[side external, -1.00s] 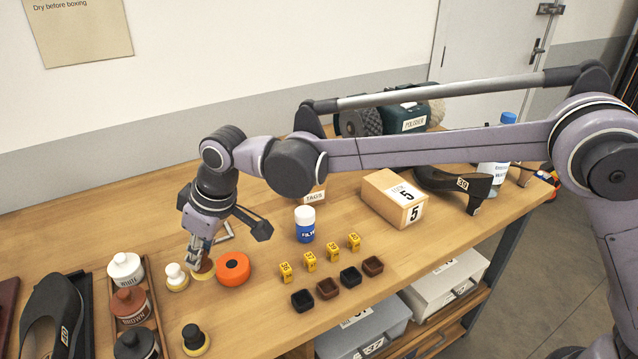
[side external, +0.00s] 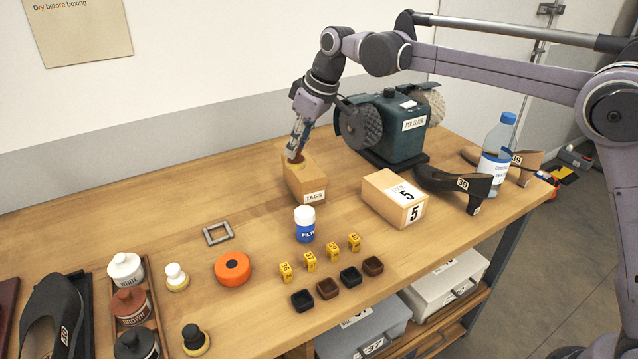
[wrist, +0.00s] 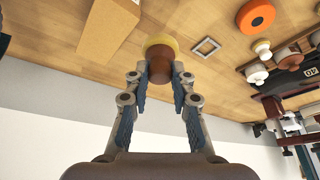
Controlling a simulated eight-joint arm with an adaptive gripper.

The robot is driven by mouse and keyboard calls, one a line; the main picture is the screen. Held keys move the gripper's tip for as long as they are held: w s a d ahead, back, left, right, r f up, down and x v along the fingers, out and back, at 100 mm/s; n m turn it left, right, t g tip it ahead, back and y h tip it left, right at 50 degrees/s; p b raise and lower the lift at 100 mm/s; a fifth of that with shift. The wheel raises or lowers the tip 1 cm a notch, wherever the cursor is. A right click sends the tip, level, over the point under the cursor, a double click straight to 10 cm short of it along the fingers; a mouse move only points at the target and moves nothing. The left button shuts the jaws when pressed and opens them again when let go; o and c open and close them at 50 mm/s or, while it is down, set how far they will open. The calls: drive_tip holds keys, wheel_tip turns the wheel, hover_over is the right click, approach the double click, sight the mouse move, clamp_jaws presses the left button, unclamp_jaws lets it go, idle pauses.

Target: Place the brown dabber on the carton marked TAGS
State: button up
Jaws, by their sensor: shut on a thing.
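The brown dabber (side external: 297,162) has a brown handle and a round yellow pad. My gripper (side external: 294,152) is shut on its handle, pad downward. In the side view the dabber overlaps the far end of the carton marked TAGS (side external: 307,182), a tan box on the bench. In the wrist view the dabber (wrist: 160,62) sits between the fingertips, and the carton (wrist: 110,22) lies to its left in the picture, with no overlap. I cannot tell whether the pad touches the carton.
A green polisher (side external: 395,130) stands behind the carton, close to my wrist. A box marked 5 (side external: 385,195) and a white-capped bottle (side external: 304,228) stand nearby. An orange roll (side external: 232,269), a grey frame (side external: 218,233) and other dabbers are to the left.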

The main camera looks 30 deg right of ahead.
drive_tip(key=w+d+r+m, duration=0.1)
drive_tip(key=d+r, duration=0.1)
drive_tip(key=d, duration=0.7)
drive_tip(key=w+d+r+m, duration=0.1)
drive_tip(key=w+d+r, duration=0.1)
drive_tip(key=d, duration=0.6)
hover_over(310, 170)
wheel_tip(310, 170, down, 7)
drive_tip(key=shift+t+h, duration=0.3)
drive_tip(key=shift+s+f, duration=0.1)
drive_tip(key=shift+f, duration=1.9)
drive_tip(key=shift+f, duration=0.15)
drive_tip(key=o, duration=0.9)
drive_tip(key=shift+o, duration=0.2)
